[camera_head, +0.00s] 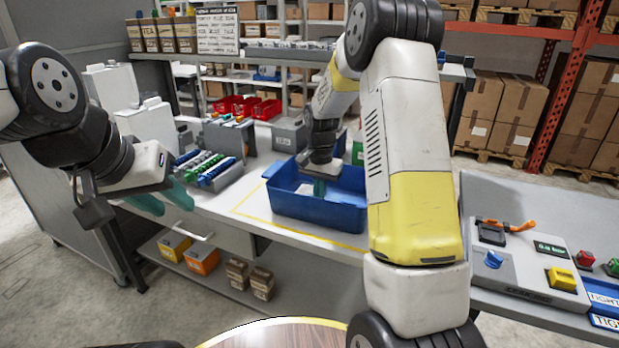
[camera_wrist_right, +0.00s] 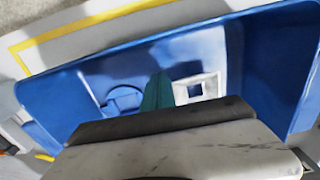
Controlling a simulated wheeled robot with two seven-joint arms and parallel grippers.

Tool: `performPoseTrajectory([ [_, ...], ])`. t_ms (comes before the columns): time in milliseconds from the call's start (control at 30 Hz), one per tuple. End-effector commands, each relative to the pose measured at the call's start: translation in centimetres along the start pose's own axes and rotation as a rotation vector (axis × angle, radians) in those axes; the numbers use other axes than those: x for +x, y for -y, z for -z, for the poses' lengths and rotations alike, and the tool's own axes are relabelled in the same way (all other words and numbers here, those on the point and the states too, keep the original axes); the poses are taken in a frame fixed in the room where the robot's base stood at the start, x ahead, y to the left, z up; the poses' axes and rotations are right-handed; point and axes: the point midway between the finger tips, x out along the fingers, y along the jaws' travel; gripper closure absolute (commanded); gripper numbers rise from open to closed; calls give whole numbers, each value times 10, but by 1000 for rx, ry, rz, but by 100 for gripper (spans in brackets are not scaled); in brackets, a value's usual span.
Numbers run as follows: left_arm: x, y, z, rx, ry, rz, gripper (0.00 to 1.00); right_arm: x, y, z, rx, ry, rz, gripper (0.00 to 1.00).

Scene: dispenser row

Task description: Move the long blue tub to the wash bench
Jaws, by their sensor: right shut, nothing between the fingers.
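The long blue tub (camera_head: 318,212) sits on the grey-white bench inside a yellow outline; it also fills much of the right wrist view (camera_wrist_right: 70,98). My right gripper (camera_head: 320,187) reaches down into the tub's open top, with its teal fingers (camera_wrist_right: 158,92) together and nothing between them. It does not hold the tub's wall. My left gripper (camera_head: 164,200) hangs in front of the bench, left of the tub, with its teal fingers apart and empty. I cannot tell which surface is the wash bench. My right arm hides the tub's right end in the head view.
Bottles with blue and green tops (camera_head: 205,170) lie left of the tub, and a grey box (camera_head: 288,137) stands behind it. A bench at right carries a control panel (camera_head: 520,265) with coloured knobs. Small boxes (camera_head: 201,259) sit on the shelf below. The bench front is clear.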

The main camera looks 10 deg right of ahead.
Motion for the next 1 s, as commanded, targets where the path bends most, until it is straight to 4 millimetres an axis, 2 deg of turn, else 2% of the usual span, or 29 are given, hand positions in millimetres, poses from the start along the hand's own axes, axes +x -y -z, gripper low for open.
performPoseTrajectory([
  [67, 0, 0, 0, 0, 0, 0, 64, 17, 0, -1, 0, 4, -2, 100],
  [200, 0, 0, 0, 0, 0, 0, 64, 14, 0, -24, -2, 1, 1, 100],
  [333, 0, 0, 0, 0, 0, 0, 64, 14, 1, -35, -2, 0, 1, 100],
  [833, 0, 0, 0, 0, 0, 0, 64, 14, 1, -44, -1, 0, 1, 100],
  [933, 0, 0, 0, 0, 0, 0, 64, 13, 1, -60, -5, 0, 0, 100],
  [1000, 0, 0, 0, 0, 0, 0, 64, 14, 1, -79, -7, 1, 0, 100],
])
